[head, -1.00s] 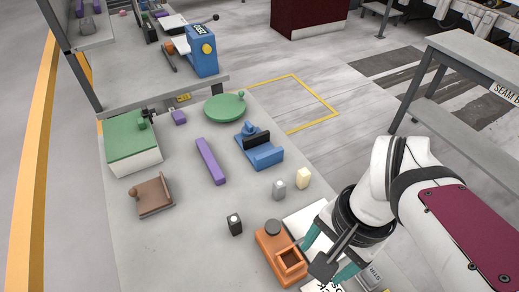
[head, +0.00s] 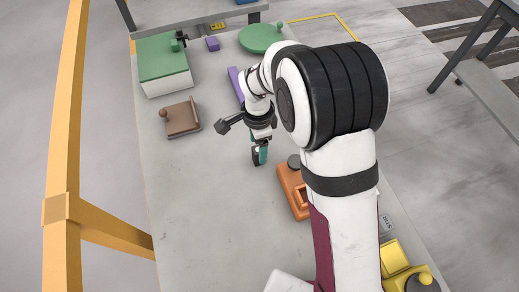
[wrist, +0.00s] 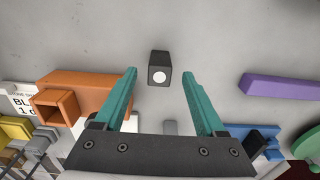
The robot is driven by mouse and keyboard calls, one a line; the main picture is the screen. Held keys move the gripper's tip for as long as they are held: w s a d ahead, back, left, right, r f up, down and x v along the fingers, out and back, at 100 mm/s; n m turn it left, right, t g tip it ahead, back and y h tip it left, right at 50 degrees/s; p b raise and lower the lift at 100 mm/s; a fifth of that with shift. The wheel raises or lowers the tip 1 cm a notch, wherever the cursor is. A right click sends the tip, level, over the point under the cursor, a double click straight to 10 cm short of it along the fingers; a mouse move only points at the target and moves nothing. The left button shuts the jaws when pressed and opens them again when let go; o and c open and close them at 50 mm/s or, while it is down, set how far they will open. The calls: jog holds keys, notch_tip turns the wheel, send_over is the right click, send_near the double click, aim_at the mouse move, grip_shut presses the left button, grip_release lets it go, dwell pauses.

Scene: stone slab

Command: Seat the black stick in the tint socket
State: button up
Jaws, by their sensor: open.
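The black stick (wrist: 158,68) stands upright on the slab in the wrist view, a short dark block with a white dot on its top. My gripper (head: 261,153) is open and points down over it. In the wrist view its two teal fingers lie left and right of the stick, with clear gaps and no contact. In the head view the stick is mostly hidden by the gripper. An orange block with a square opening (wrist: 55,108) lies left of the fingers. I cannot read which holder is the tint socket; the labels are partly hidden.
A yellow piece (head: 396,258) stands at the near right. A purple bar (wrist: 282,90) and a blue holder (wrist: 262,138) lie to the right in the wrist view. A brown piece (head: 183,118) and a green-topped box (head: 163,68) stand at the left. The near left slab is clear.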

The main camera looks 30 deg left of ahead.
notch_tip(320, 180, down, 3)
jog(key=shift+r, duration=0.1)
grip_shut()
dwell(0.3)
